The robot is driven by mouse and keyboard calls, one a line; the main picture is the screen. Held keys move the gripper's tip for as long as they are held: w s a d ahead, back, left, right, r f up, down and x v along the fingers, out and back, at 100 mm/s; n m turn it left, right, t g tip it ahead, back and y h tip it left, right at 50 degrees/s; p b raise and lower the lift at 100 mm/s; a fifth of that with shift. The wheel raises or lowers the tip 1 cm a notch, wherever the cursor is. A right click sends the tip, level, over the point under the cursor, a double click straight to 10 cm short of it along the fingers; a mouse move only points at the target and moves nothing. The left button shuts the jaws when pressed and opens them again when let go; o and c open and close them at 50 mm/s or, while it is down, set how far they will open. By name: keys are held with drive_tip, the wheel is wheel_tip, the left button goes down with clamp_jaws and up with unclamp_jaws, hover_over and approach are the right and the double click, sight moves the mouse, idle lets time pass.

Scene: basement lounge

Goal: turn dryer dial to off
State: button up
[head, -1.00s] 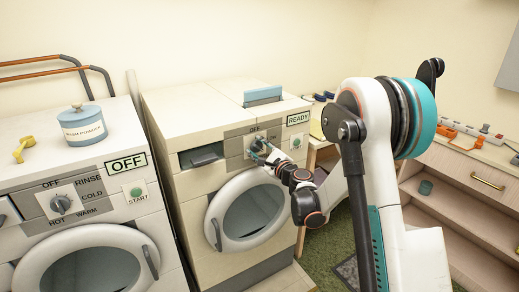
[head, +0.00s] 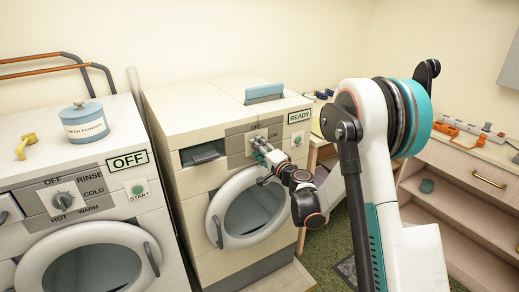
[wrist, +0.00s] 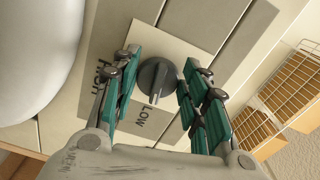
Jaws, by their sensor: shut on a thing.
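The dryer (head: 222,105) is the right-hand machine, with a READY sign on its panel. Its dark grey dial (wrist: 157,78) sits on a pale square plate in the wrist view. The dial's pale ridge points to the lower edge of the picture, near the LOW label (wrist: 148,138). The HIGH label (wrist: 105,78) is to its left. The OFF label (head: 254,127) shows above the dial in the head view. My gripper (wrist: 160,95) has its teal-padded fingers on both sides of the dial, shut on it. In the head view my gripper (head: 262,150) hides the dial.
A washer (head: 70,190) with an OFF sign stands to the left, with a blue tub (head: 84,123) and yellow object (head: 26,145) on top. The dryer's round door (head: 249,212) is just below my gripper. A wooden drawer unit (head: 470,165) stands on the right.

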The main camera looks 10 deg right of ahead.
drive_tip(key=shift+w+d+f+n, duration=0.1)
drive_tip(key=shift+d+f+n, duration=0.1)
drive_tip(key=shift+n, duration=2.4)
drive_tip(key=shift+d+f+n, duration=0.15)
drive_tip(key=shift+n, duration=2.45)
drive_tip(key=shift+w+d+f+n, duration=0.1)
drive_tip(key=shift+d+f+n, duration=0.1)
drive_tip(key=shift+n, duration=2.4)
drive_tip(key=o, duration=1)
drive_tip(key=v, duration=1.2)
drive_tip(key=shift+r, duration=0.1)
